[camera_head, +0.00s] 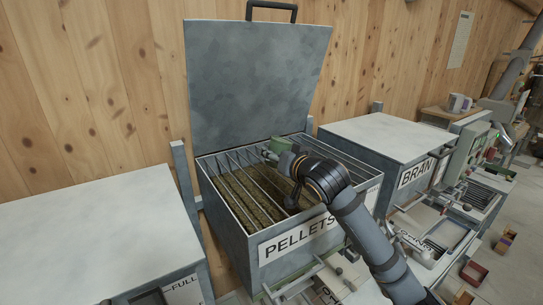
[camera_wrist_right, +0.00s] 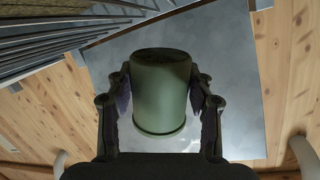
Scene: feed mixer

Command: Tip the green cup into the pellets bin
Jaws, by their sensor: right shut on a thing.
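The pellets bin (camera_head: 225,205) stands open, with pellets showing under a grate of metal bars (camera_head: 255,190). My right gripper (camera_head: 280,152) reaches over the bin, above the far part of the grate. It is shut on the green cup (camera_head: 282,144), which is partly hidden behind the gripper in the head view. In the right wrist view the green cup (camera_wrist_right: 163,95) sits between both fingers, its dark end toward the side where the bars show. The cup appears turned over; I cannot tell what is inside it. My left gripper is not in view.
The bin's raised grey lid (camera_head: 258,75) stands behind the cup. A closed bran bin (camera_head: 375,135) is to the right and another closed bin (camera_head: 90,230) to the left. A wooden wall (camera_head: 100,80) runs behind.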

